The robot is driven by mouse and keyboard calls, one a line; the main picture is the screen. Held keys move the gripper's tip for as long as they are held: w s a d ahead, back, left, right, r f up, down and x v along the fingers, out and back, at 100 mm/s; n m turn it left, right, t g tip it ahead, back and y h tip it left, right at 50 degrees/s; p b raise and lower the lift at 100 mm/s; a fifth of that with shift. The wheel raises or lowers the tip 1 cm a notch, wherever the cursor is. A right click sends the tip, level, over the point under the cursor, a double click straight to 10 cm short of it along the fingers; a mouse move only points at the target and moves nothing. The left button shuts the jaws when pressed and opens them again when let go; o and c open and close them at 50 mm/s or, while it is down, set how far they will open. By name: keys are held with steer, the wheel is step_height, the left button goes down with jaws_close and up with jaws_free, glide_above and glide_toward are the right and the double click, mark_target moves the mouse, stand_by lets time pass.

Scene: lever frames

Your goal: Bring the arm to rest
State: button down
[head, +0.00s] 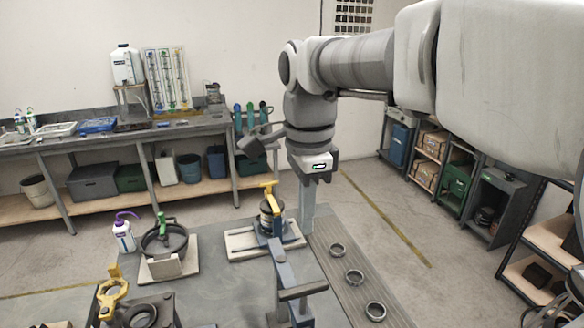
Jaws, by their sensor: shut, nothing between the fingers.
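My arm reaches in from the upper right, bends over, and its wrist hangs down near the middle of the head view. My gripper (322,179) is at its lower end, a pale block with a small green mark; its short fingers are shut and empty. A light grey upright post (308,208) stands just below and behind it; I cannot tell the gap. A dark grey bar (255,142) sticks out to the left of the wrist. A blue-grey post with a flat grey crossbar (303,290) stands nearer me.
A workbench (100,140) lines the back wall; shelves (455,165) stand right.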

steer(key=s+d+f+n+t+b, duration=0.5)
steer(key=s+d+f+n, duration=0.5)
steer(key=s+n, duration=0.2)
steer(key=n, duration=0.2)
steer(key=shift+s+d+n+t, duration=0.2)
steer(key=shift+d+n+t, duration=0.1)
steer(key=shift+n, duration=0.1)
